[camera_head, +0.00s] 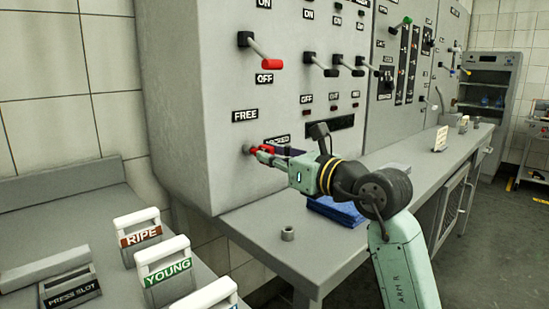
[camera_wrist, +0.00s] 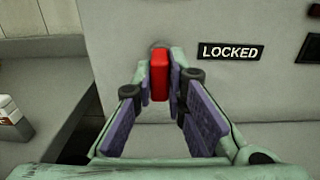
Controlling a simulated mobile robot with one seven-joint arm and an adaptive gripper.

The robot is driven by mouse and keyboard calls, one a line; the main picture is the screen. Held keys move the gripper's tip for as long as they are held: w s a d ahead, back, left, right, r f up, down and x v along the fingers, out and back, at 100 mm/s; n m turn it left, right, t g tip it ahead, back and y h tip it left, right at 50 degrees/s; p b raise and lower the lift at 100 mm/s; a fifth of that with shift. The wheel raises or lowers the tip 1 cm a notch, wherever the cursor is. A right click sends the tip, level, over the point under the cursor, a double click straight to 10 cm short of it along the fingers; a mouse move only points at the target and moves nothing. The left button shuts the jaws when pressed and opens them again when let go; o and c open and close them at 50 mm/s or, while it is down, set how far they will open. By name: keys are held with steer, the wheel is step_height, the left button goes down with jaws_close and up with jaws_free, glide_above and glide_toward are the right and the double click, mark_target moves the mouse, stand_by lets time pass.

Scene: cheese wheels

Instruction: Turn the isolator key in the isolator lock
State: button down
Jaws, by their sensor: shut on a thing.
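The red isolator key (camera_wrist: 159,76) stands upright in the wrist view, with its far end at a round grey lock (camera_wrist: 159,46) on the panel face, mostly hidden behind it. My gripper (camera_wrist: 160,84) is shut on the key, one finger on each side. In the head view the red key (camera_head: 251,150) shows at the panel between the FREE label (camera_head: 245,115) and the partly covered LOCKED label (camera_head: 277,140). The LOCKED label (camera_wrist: 230,52) is clear in the wrist view, right of the key. My gripper (camera_head: 258,152) reaches the panel from the right.
A grey bench (camera_head: 260,235) runs below the panel, with a folded blue cloth (camera_head: 338,211) and a small grey cylinder (camera_head: 288,233) on it. A red-handled lever (camera_head: 268,62) sticks out above. RIPE (camera_head: 140,236) and YOUNG (camera_head: 166,272) holders stand at lower left.

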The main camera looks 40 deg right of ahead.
steer(key=shift+w+a, duration=0.1)
steer(key=shift+w, duration=0.75)
steer(key=c, duration=1.5)
jaws_free()
steer(key=shift+c, duration=0.2)
steer(key=shift+s, duration=0.15)
steer(key=s+d, duration=0.1)
steer(key=s, duration=1)
steer(key=shift+s, duration=0.4)
